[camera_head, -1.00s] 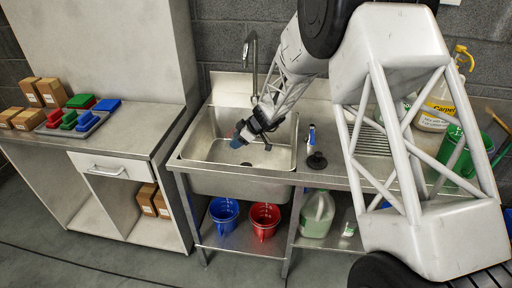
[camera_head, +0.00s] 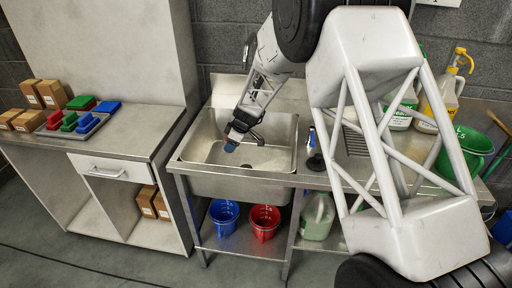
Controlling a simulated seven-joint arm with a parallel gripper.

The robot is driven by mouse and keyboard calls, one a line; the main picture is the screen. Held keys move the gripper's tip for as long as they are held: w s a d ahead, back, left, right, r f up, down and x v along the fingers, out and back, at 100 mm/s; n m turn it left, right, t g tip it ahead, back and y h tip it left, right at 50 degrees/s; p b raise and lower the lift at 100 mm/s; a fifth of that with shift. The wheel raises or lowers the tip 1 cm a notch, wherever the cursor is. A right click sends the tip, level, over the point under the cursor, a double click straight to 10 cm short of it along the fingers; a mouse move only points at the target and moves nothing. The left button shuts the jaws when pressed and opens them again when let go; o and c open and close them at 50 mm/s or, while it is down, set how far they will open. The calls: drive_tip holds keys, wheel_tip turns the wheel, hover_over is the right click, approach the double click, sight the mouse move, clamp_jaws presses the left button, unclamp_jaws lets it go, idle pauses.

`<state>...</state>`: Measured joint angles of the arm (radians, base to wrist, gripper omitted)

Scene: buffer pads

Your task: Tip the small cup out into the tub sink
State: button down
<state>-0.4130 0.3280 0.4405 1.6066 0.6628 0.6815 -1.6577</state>
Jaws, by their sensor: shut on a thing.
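The tub sink (camera_head: 277,158) is a steel basin set in the bench at the middle of the view. My gripper (camera_head: 235,138) reaches down over the basin and is shut on the small cup (camera_head: 231,147). Only a small bluish end of the cup shows below the fingers; the gripper hides the rest. The cup is inside the basin's outline, apart from its walls as far as I can see. I cannot tell its exact tilt, its height above the basin floor or whether anything is in it.
The tap behind the sink is mostly hidden by my arm. Spray bottles (camera_head: 442,100) and a green bucket (camera_head: 474,146) stand farther right. Blue (camera_head: 223,215) and red (camera_head: 264,222) buckets sit on the shelf below.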

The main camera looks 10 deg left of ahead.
sight(223, 146)
drive_tip(key=shift+a+f+h+b, duration=0.3)
drive_tip(key=shift+a+h, duration=0.3)
drive_tip(key=shift+h, duration=0.2)
drive_tip(key=shift+a+f+h+b, duration=0.35)
drive_tip(key=shift+a+h, duration=0.25)
drive_tip(key=shift+h, duration=0.2)
drive_tip(key=shift+a+f+h+b, duration=0.3)
drive_tip(key=shift+a+h, duration=0.3)
drive_tip(key=shift+h, duration=0.2)
drive_tip(key=shift+a, duration=0.1)
